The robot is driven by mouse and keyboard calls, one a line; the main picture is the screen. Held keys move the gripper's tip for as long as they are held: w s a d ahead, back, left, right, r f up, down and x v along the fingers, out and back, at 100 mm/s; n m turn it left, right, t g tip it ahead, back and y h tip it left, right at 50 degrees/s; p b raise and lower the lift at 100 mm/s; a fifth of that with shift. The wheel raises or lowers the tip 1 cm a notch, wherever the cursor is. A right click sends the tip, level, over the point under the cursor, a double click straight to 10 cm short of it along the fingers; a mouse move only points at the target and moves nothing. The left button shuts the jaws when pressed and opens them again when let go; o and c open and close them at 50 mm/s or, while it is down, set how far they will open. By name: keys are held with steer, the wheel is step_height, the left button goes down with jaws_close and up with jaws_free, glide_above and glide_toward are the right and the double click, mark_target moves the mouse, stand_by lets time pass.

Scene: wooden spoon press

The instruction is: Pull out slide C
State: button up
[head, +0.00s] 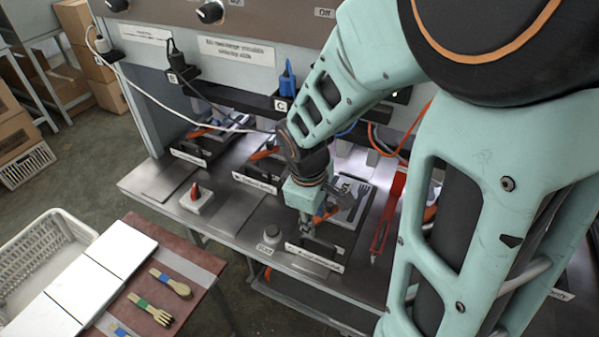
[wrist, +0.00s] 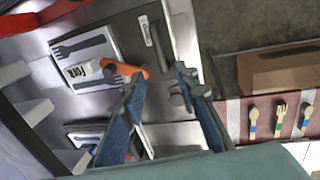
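The slide under the C tag (head: 281,105) carries a light plate with fork-shaped moulds, seen in the wrist view (wrist: 70,65). Its labelled front (head: 315,256) faces the table edge, and a dark bar handle (wrist: 164,45) stands near it. My gripper (head: 308,232) points down above this slide front, with the fingers partly hidden in the head view. In the wrist view my gripper (wrist: 160,76) has its blue-padded fingers apart, with the near end of the handle around the gap between them. No contact is visible.
An orange lever (wrist: 122,68) lies beside the fork plate. A round knob (head: 271,235) and a red button box (head: 196,197) stand on the metal table. A side table (head: 190,265) holds wooden cutlery, beside a white basket (head: 40,250).

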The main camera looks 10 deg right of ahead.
mark_target(316, 239)
steer(key=f+b, duration=0.2)
steer(key=f, duration=0.1)
steer(key=w+f+b, duration=0.1)
steer(key=f+b, duration=0.2)
steer(key=f, duration=0.1)
steer(key=d+f+b, duration=0.1)
steer(key=f+b, duration=0.2)
steer(key=shift+w+d+f, duration=0.1)
steer(key=shift+w+f, duration=0.1)
steer(key=shift+w, duration=0.15)
steer(key=shift+c, duration=0.6)
jaws_close()
